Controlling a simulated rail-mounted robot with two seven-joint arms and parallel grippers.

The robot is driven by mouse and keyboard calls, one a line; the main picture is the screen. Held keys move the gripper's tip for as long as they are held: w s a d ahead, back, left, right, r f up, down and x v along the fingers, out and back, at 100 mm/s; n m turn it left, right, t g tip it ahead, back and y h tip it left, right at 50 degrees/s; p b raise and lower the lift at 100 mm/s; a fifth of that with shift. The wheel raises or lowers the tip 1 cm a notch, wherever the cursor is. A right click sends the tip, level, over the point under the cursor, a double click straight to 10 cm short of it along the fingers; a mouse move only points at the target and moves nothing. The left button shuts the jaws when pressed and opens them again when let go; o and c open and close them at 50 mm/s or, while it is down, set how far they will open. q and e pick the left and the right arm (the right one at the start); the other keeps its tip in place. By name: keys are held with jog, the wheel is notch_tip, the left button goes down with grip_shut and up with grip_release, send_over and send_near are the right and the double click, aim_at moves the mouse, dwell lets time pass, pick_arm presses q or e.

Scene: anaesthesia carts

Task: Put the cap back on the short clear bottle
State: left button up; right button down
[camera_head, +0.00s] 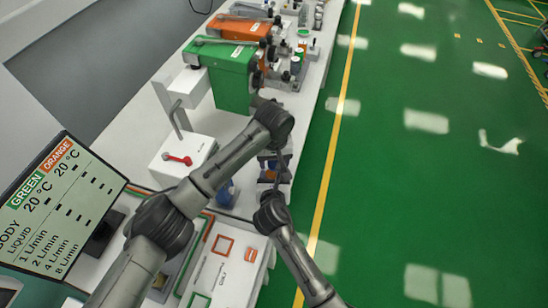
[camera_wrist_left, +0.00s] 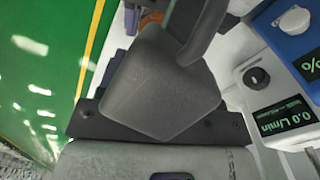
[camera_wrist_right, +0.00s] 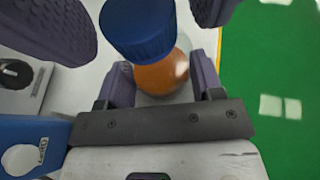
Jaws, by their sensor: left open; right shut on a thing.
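The short clear bottle (camera_wrist_right: 162,75) with orange contents is between the fingers of my right gripper (camera_head: 268,184), which is shut on it. The blue ribbed cap (camera_wrist_right: 140,28) shows over the bottle's top in the right wrist view. Whether it is seated or only above the bottle I cannot tell. My left gripper (camera_head: 270,158) is open, with dark fingers on both sides of the cap and gaps between. In the left wrist view a large grey block covers the middle and hides most of the cap and bottle.
A white box with a red handle (camera_head: 178,158) stands left of the grippers. Green (camera_head: 222,78) and orange (camera_head: 232,32) machines stand further back on the white bench. A screen (camera_head: 62,208) is at lower left. Green floor (camera_head: 420,170) lies open to the right.

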pick_arm(q)
jog(key=c, duration=0.9)
jog(key=shift+m, duration=1.7)
jog(key=o, duration=1)
jog(key=shift+r, duration=0.1)
jog(key=shift+r, duration=2.15)
